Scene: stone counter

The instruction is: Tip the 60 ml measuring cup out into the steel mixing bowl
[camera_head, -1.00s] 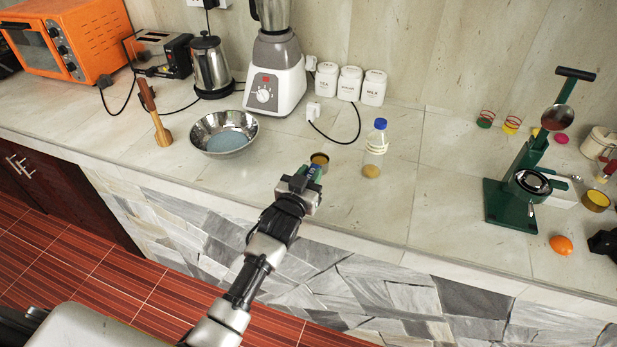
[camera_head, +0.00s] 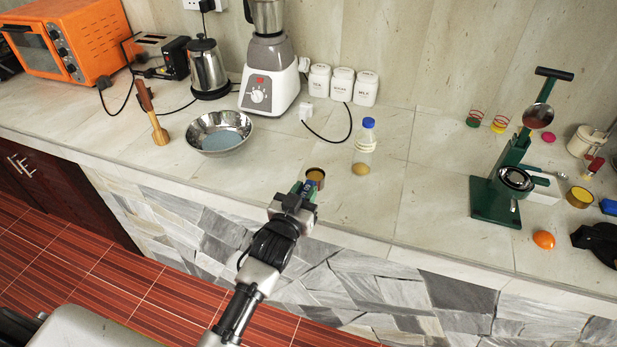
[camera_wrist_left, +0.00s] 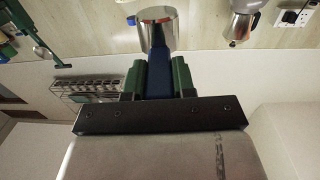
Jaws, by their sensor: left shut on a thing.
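My left gripper (camera_head: 303,190) is shut on the blue handle (camera_wrist_left: 158,75) of the small steel measuring cup (camera_head: 316,175). The cup also shows beyond the fingers in the left wrist view (camera_wrist_left: 157,30). Its inside looks brownish-gold in the head view; whether that is contents I cannot tell. The cup is near the counter's front edge, and its height above the counter is unclear. The steel mixing bowl (camera_head: 203,123) stands to the left and farther back, with a blue-grey surface inside. The cup is apart from it. My right gripper is not in view.
A blue-capped bottle (camera_head: 364,148) stands right of the cup. A wooden tool (camera_head: 153,115) stands left of the bowl; a blender (camera_head: 268,75) and white canisters (camera_head: 342,84) stand behind. A green press (camera_head: 497,198) is at right. Counter between cup and bowl is clear.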

